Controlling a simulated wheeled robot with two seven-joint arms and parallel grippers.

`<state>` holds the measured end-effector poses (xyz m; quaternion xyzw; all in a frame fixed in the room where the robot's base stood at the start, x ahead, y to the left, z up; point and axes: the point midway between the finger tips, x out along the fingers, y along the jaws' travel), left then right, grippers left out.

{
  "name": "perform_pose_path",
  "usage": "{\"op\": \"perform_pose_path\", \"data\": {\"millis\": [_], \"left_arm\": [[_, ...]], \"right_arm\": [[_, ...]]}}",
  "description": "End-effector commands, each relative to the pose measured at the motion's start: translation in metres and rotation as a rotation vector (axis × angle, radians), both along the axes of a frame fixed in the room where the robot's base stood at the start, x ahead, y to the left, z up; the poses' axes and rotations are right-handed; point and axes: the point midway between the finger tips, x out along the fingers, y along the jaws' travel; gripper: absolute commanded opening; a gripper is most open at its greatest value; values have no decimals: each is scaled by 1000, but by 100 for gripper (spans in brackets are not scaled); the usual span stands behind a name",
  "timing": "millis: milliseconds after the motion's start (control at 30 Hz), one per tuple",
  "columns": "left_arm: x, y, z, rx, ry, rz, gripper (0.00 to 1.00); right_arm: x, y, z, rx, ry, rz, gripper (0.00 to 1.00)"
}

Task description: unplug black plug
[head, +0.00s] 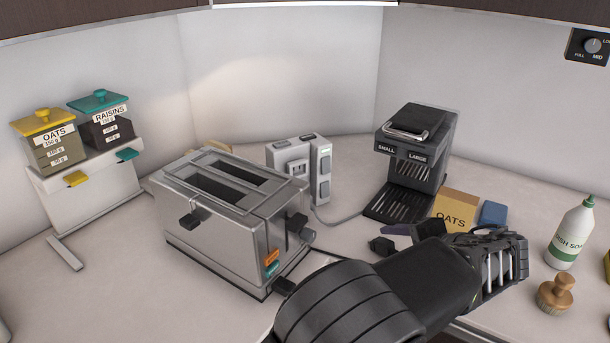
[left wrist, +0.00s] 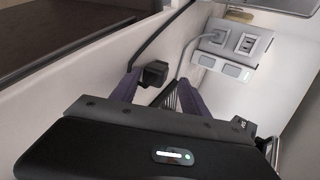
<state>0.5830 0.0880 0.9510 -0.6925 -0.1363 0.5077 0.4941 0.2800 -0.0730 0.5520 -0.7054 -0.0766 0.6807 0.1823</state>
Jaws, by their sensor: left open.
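The black plug (head: 382,245) lies on the counter between the toaster and the coffee machine, apart from the socket unit. In the left wrist view the plug (left wrist: 154,74) shows between my purple fingers, with a dark cord running up from it. My left gripper (head: 396,231) is open beside the plug; in the head view one purple finger shows and the other is mostly hidden. I cannot tell whether a finger touches the plug. The white socket unit (head: 301,166) stands behind the toaster. It also shows in the left wrist view (left wrist: 236,48), with a grey plug and cord in it. My right gripper is not in view.
A steel toaster (head: 230,220) stands left of my arm. A black coffee machine (head: 412,158) stands behind the gripper. An oats box (head: 453,211), a blue block (head: 493,213), a soap bottle (head: 571,235) and a wooden brush (head: 556,292) are to the right.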

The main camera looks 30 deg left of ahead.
Motion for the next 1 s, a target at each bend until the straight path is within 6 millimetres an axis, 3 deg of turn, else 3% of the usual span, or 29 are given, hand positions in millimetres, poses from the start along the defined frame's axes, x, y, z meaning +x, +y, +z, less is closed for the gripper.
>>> {"op": "perform_pose_path", "data": {"millis": [333, 1000], "left_arm": [[-21, -33, 32, 3, -9, 0, 56], [-22, -34, 35, 4, -11, 2, 56]], "right_arm": [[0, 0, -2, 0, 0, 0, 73], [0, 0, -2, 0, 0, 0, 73]]}}
